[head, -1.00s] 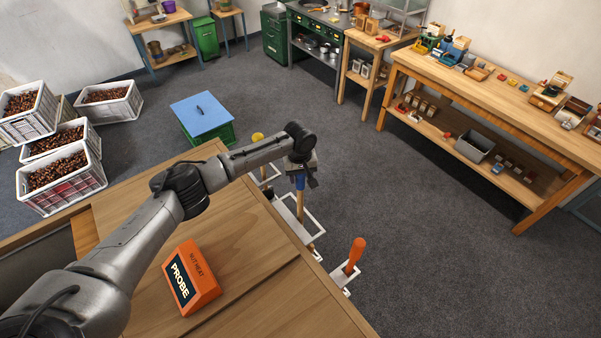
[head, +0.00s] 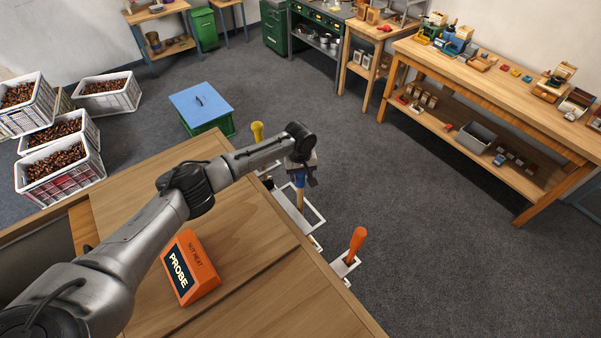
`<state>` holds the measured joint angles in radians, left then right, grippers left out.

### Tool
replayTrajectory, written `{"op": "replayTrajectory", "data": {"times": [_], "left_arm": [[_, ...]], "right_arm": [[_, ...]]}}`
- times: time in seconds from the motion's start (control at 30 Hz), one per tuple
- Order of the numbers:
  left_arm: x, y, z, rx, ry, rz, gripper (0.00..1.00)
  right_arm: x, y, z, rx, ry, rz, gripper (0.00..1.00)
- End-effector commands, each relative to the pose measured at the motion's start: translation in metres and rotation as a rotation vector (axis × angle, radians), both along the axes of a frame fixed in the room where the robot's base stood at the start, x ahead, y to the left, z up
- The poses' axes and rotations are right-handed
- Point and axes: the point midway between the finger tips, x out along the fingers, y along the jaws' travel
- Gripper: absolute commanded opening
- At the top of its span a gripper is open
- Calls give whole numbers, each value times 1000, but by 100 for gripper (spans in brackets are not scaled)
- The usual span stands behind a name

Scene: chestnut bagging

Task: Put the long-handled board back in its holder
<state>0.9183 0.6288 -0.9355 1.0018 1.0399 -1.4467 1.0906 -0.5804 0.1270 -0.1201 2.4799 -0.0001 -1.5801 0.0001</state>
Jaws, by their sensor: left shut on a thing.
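My left gripper (head: 302,178) hangs just beyond the far-right edge of the wooden table, pointing down. It is shut on an upright handle, blue at the top (head: 299,181) and bare wood below (head: 300,200). I take this to be the handle of the long-handled board; its lower part is hidden behind the table edge. A white frame holder (head: 319,215) is fixed at the table's side, right around or beside the handle. I cannot tell whether the board is inside it. My right gripper is not in view.
An orange-handled tool (head: 357,241) and a yellow-topped tool (head: 257,130) stand in holders along the same edge. An orange probe box (head: 190,267) lies on the table (head: 258,262). A blue-lidded green bin (head: 201,103) stands beyond. The floor to the right is clear.

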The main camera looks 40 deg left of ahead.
Motion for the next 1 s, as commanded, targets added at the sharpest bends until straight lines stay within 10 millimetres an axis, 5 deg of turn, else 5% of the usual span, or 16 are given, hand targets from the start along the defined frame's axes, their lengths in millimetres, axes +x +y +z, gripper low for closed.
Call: {"op": "replayTrajectory", "data": {"times": [0.37, 0.4, 0.67, 1.0], "left_arm": [[0, 0, 0, -1, -1, 0, 15], [0, 0, 0, -1, -1, 0, 51], [0, 0, 0, -1, -1, 0, 76], [0, 0, 6, -1, 1, 0, 77]], "right_arm": [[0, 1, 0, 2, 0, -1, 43], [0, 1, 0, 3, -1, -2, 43], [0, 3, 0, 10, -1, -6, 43], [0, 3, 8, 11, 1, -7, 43]]}}
